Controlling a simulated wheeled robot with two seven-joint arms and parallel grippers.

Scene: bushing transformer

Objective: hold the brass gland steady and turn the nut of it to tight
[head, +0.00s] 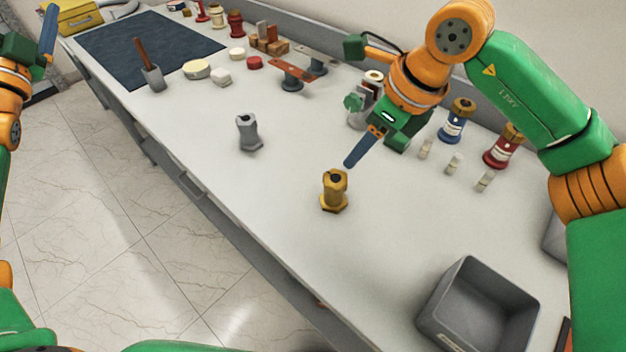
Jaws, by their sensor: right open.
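The brass gland (335,190) stands upright on the white bench, with a wide hexagonal foot and a hexagonal nut with a dark hole on top. My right gripper (352,159) is open and empty, just beyond and above the gland, its blue finger pointing down to the left. It is apart from the gland, and its other finger is hidden. My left gripper (47,36) is at the upper left edge of the view, far from the gland. Only one blue finger of it shows clearly, so its opening cannot be seen.
A grey fitting (248,132) stands left of the gland. A grey bin (455,290) is at the front right. Blue (452,128) and red (497,152) bushings and small pale pieces stand right of my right gripper. The bench between gland and bin is clear.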

